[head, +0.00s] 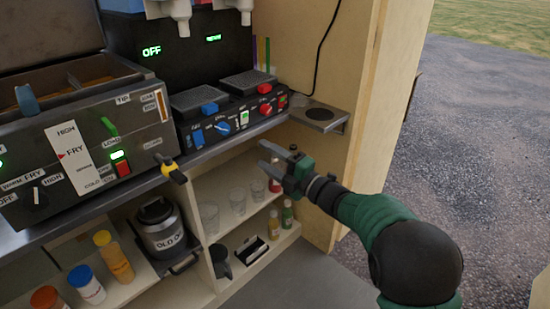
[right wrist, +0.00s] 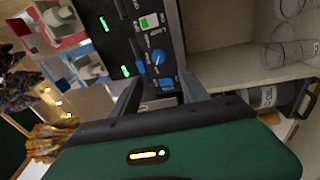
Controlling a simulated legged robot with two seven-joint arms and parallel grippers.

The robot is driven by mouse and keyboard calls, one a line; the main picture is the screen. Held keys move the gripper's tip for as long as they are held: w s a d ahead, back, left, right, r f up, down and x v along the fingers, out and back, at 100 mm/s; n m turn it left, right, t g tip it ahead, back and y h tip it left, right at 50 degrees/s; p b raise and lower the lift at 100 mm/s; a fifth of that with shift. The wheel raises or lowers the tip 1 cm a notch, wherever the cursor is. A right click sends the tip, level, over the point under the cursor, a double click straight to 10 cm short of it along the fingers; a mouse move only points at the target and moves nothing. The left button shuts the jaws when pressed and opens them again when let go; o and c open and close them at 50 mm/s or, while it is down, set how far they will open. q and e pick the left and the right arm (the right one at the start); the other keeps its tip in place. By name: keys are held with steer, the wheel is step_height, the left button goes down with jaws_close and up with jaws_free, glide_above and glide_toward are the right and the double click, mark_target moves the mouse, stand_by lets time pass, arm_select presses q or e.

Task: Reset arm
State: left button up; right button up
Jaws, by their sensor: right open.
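My right gripper (head: 272,158) is in the middle of the head view, at the end of a green and black arm that comes in from the right. Its fingers are apart and nothing shows between them. It is in front of the open shelves, below the counter edge. In the right wrist view, the two dark fingers of my right gripper (right wrist: 160,98) stand apart, with the control panel (right wrist: 150,40) beyond them. My left gripper is not in view.
A fryer (head: 85,150) and a dispenser panel (head: 235,120) stand on the counter. Shelves below hold clear glasses (head: 238,200), bottles (head: 286,214) and a metal canister (head: 160,228). A wooden wall (head: 350,130) and small ledge (head: 320,116) are near my right arm. Open ground lies to the right.

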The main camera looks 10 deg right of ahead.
steer(key=v, duration=0.3)
steer(key=s+d+f+m+g+h, duration=0.2)
steer(key=s+d+f+m+h, duration=0.35)
steer(key=f+m, duration=0.3)
steer(key=s+d+f+m+g+h, duration=0.2)
steer(key=s+d+f+m+h, duration=0.25)
steer(key=f+m+h, duration=0.35)
steer(key=s+a+f+m+g+y, duration=0.1)
steer(key=s+f+m+g, duration=0.35)
steer(key=s, duration=0.65)
steer(key=s+f+m+g, duration=0.4)
steer(key=s+m, duration=0.1)
steer(key=s, duration=0.5)
steer(key=w+p+v, duration=0.3)
steer(key=p+v, duration=1.2)
steer(key=p, duration=0.1)
steer(key=w+r+p+v, duration=0.1)
steer(key=w+p+v, duration=0.2)
steer(key=p+v, duration=1.3)
steer(key=shift+w+r+p, duration=0.2)
steer(key=shift+r+p, duration=0.1)
steer(key=shift+r, duration=0.15)
